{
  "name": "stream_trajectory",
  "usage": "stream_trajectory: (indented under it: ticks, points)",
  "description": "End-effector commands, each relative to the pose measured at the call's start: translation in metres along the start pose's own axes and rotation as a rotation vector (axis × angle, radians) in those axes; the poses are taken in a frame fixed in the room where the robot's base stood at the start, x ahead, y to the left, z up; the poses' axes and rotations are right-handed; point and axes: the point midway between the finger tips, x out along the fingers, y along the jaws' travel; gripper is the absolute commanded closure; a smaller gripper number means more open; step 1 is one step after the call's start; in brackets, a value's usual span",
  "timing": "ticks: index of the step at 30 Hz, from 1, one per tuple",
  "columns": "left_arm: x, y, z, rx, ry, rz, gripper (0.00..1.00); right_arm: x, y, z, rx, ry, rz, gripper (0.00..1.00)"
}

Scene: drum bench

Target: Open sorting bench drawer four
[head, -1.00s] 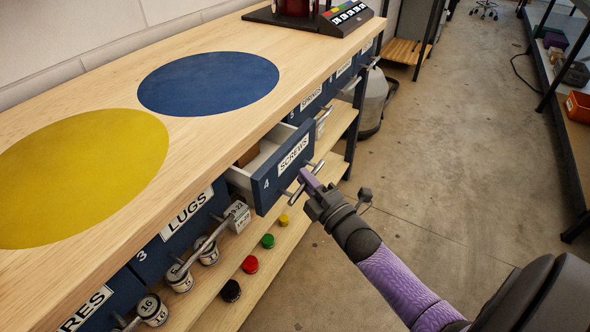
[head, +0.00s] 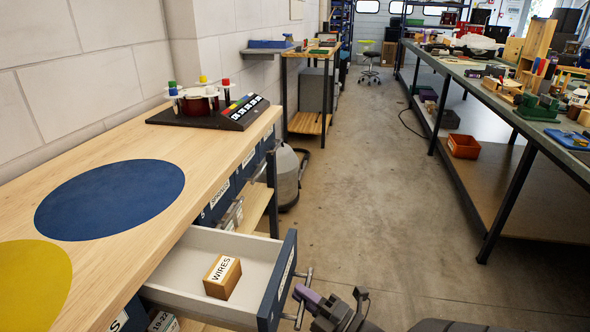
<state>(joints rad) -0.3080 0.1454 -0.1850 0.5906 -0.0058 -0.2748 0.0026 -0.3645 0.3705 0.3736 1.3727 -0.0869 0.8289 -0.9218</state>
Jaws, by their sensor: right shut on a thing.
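Drawer four (head: 206,241) of the sorting bench (head: 150,128) is pulled well out, its pale interior exposed. A wooden block labelled WIRES (head: 222,277) lies inside it. The drawer's blue front is seen nearly edge-on, so its label is hard to read. The bar handle (head: 300,318) stands off the front. My right gripper (head: 303,298), with purple fingers, is at the lower middle, shut on this handle. My left gripper is out of view.
A grey canister (head: 288,178) stands beyond the bench. The aisle floor (head: 380,190) is clear; a long workbench (head: 480,84) runs along the right.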

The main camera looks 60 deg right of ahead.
Motion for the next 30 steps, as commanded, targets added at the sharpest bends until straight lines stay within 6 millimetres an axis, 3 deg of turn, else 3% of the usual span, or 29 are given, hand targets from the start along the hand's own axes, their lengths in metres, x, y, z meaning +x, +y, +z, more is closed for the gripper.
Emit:
stream_trajectory:
  ticks: [9, 10, 15, 24, 30]
  points:
    - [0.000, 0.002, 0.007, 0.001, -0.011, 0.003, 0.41, -0.001, -0.001, 0.000, 0.001, -0.001, -0.003, 1.00]
    - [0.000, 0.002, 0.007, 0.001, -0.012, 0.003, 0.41, -0.001, -0.001, 0.000, 0.001, -0.001, -0.003, 0.81]
    - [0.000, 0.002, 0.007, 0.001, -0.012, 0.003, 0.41, -0.001, -0.001, 0.000, 0.001, -0.001, -0.002, 0.47]
    - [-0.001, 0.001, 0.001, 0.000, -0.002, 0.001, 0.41, -0.004, 0.000, 0.000, 0.001, -0.002, -0.002, 0.47]
    - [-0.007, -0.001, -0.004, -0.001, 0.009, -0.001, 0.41, -0.050, 0.000, 0.000, 0.002, -0.004, -0.007, 0.47]
